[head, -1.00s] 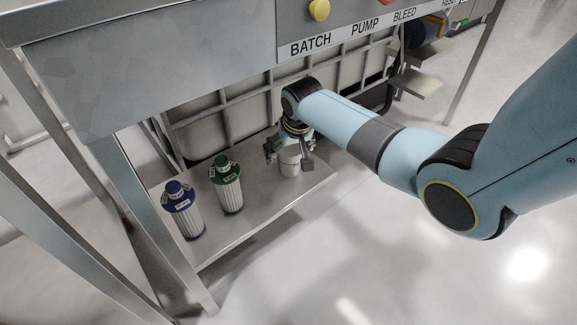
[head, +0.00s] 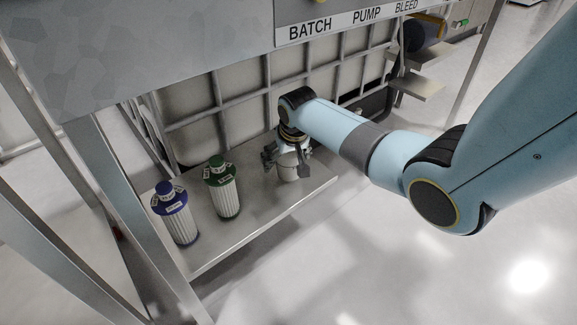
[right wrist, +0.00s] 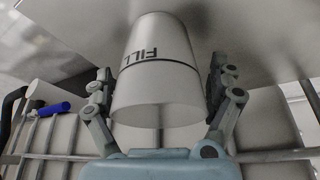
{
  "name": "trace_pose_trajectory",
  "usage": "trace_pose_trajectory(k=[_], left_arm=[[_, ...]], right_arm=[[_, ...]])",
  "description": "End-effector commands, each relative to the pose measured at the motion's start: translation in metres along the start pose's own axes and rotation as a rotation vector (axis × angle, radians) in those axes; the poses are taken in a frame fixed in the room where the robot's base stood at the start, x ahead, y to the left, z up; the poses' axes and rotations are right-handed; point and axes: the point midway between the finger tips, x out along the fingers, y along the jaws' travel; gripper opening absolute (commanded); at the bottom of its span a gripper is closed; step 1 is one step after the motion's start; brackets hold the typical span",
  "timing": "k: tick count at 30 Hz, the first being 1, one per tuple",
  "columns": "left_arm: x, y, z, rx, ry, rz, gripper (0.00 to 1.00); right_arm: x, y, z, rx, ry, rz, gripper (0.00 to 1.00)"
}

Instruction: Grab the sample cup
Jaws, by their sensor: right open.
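The sample cup (head: 288,168) is a whitish cup standing on the metal shelf. In the right wrist view the cup (right wrist: 157,75) shows a dark line and the letters "FILL", partly cut off by its curve. My right gripper (head: 287,160) is over the cup from above. In the right wrist view its two fingers (right wrist: 160,85) stand open, one on each side of the cup. A gap shows at the right finger; whether the left finger touches cannot be told. My left gripper is not in view.
A green-capped cartridge (head: 222,188) and a blue-capped cartridge (head: 177,214) stand on the metal shelf (head: 225,245) left of the cup. A caged tank (head: 190,95) is behind. A panel marked BATCH, PUMP, BLEED (head: 350,20) overhangs it.

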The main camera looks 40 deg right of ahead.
Motion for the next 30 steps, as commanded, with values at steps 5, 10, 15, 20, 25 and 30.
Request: trace_pose_trajectory(k=[5,10,15,20,25,30], left_arm=[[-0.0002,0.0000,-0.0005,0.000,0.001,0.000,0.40],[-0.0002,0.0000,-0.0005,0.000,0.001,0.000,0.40],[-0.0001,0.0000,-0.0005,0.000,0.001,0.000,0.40],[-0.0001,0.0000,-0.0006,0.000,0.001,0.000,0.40],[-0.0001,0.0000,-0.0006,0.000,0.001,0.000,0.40],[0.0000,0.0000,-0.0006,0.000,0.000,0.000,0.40]], right_arm=[[-0.0006,0.0000,-0.0007,0.000,0.001,0.000,0.90],[-0.0006,0.0000,-0.0006,0.000,0.001,0.000,0.71],[-0.0005,0.0000,-0.0004,0.000,0.001,0.000,0.57],[-0.0004,0.0000,-0.0003,0.000,0.001,0.000,0.55],[-0.0004,0.0000,-0.0002,0.000,0.000,0.000,0.54],[-0.0004,0.0001,-0.0001,0.000,0.000,0.000,0.53]])
